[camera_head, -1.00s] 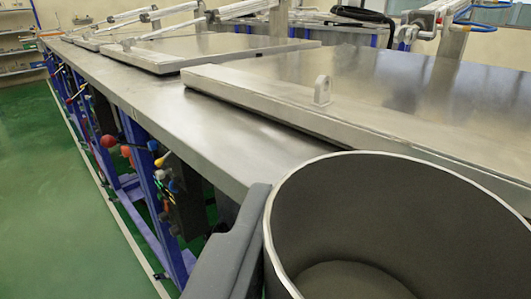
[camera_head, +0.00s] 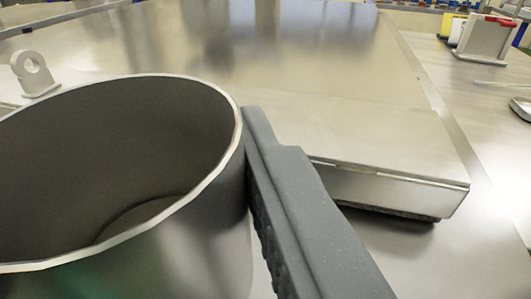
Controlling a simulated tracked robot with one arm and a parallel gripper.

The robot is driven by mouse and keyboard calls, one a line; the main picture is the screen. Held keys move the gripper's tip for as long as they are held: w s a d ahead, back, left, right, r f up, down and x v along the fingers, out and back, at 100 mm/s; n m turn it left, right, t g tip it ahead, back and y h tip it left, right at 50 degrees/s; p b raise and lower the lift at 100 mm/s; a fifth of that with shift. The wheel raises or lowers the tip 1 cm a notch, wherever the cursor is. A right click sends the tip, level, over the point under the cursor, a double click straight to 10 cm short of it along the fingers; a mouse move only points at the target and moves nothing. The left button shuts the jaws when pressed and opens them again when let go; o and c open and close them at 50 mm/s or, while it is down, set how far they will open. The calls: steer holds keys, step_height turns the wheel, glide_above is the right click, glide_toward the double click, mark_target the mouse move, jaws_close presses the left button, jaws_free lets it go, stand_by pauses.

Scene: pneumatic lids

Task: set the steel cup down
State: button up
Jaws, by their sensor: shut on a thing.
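The steel cup (camera_head: 205,240) fills the lower left of the view, with a bright rim and a dark inside that looks empty. Its mouth faces up, and its left side and base are cut off by the picture edge. One dark grey finger of my gripper (camera_head: 290,200) lies along the cup's right wall. The other finger is out of view. My gripper is shut on the cup. I cannot tell whether the cup's base touches the steel bench top (camera_head: 455,245).
A large flat steel lid (camera_head: 300,110) lies beyond the cup, with a lifting eye (camera_head: 34,74) at the left. A holder with a red-topped plate (camera_head: 487,38) and a round metal object (camera_head: 521,107) are there.

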steer(key=shift+w+d+f, duration=0.1)
steer(key=shift+w+d, duration=0.3)
steer(key=shift+w, duration=0.3)
steer(key=shift+f, duration=1.75)
steer(key=shift+f, duration=0.1)
steer(key=o, duration=1.1)
steer(key=v, duration=1.2)
